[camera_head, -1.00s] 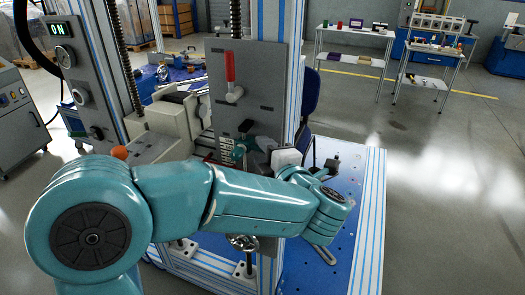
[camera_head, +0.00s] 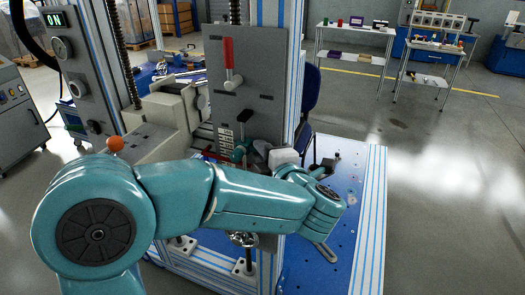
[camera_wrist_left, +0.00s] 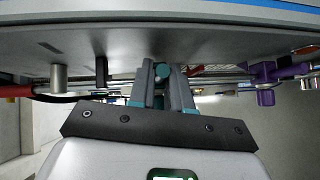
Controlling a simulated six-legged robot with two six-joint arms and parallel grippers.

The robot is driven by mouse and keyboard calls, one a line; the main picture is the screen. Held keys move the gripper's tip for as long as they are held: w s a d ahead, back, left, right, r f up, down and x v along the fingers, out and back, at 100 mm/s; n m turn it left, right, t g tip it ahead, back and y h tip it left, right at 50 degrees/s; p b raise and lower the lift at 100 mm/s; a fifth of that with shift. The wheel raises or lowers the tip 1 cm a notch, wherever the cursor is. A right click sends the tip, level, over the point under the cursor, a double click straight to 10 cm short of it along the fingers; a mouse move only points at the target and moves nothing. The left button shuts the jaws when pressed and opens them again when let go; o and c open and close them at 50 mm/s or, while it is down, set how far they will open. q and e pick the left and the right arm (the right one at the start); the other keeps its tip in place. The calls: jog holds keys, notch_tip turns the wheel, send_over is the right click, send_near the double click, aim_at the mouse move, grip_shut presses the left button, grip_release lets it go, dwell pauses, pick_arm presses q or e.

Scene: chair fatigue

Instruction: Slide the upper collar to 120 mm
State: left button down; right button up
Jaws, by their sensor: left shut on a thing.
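My left gripper (camera_head: 241,151) is at the lower part of the grey upright plate (camera_head: 262,80), beside a pale marked scale (camera_head: 225,137). In the left wrist view my gripper (camera_wrist_left: 165,88) is shut on a small teal piece (camera_wrist_left: 162,70). It appears to be the upper collar, mostly hidden between the fingers. A purple collar-like part (camera_wrist_left: 264,72) lies apart to the right in that view, along the thin rods. I cannot read the scale's figures. My right gripper is out of view.
An orange ball knob (camera_head: 115,143) is to the left. The blue table (camera_head: 350,200) has free room at the right.

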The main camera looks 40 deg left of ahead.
pick_arm(q)
notch_tip(320, 180, down, 3)
jog(key=shift+f+b, duration=0.1)
jog(key=shift+b, duration=0.55)
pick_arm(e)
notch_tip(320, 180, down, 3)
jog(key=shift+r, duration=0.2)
pick_arm(q)
jog(key=c, duration=1.1)
grip_release()
jog(key=shift+d, duration=0.1)
jog(key=v, duration=1.6)
jog(key=shift+s+d+p, duration=0.1)
jog(key=shift+p, duration=0.25)
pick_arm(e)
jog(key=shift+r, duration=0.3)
